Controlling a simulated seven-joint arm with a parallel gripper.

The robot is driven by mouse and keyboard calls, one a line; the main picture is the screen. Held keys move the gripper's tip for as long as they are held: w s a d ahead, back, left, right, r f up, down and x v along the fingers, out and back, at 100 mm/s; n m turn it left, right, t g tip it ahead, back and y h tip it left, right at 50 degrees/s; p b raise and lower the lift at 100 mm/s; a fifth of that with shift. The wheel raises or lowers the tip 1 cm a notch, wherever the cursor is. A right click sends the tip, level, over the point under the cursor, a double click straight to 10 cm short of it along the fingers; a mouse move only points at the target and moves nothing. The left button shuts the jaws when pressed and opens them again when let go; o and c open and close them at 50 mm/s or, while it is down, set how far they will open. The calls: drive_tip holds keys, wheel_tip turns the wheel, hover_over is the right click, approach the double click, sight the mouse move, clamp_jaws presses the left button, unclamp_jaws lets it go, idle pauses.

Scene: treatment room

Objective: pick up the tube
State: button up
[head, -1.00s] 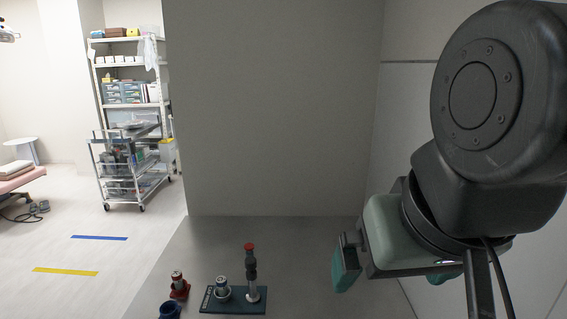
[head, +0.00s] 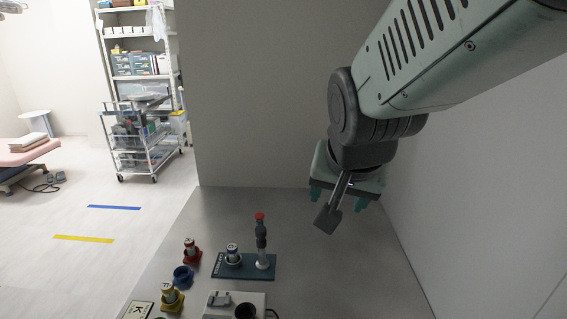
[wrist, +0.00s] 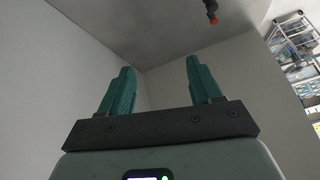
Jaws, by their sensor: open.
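I cannot tell for certain which thing is the tube. A tall, upright dark and silver piece with a red top (head: 261,240) stands on a dark teal board (head: 222,272). Its red-tipped end shows at the top of the wrist view (wrist: 212,12). A small capped vial in a pale holder (head: 233,252) stands beside it on the board. Other small capped pieces stand in a red holder (head: 191,256) and a yellow holder (head: 171,304). My gripper (head: 338,200) is open above and to the right of the board. Its teal fingers are apart and empty in the wrist view (wrist: 160,75).
An empty-looking blue cup (head: 183,277) stands between the red and yellow holders. A pale device with a dark round opening (head: 218,311) and a lettered card (head: 138,311) are at the front. The grey table (head: 335,270) is clear on the right. Walls stand behind and right.

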drive_tip(key=w+a+f+m+y, duration=0.1)
drive_tip(key=w+a+f+m, duration=0.15)
drive_tip(key=w+f, duration=0.35)
drive_tip(key=m+t+y, duration=0.5)
drive_tip(key=m+y, duration=0.1)
drive_tip(key=m, duration=1.8)
approach(234, 251)
drive_tip(key=w, duration=0.1)
drive_tip(key=x, duration=1.1)
drive_tip(key=shift+s+a+f, duration=0.15)
drive_tip(key=shift+a+f, duration=0.1)
drive_tip(key=shift+f, duration=0.1)
drive_tip(key=c, duration=1)
drive_tip(key=shift+c, duration=0.2)
drive_tip(key=shift+r, duration=0.15)
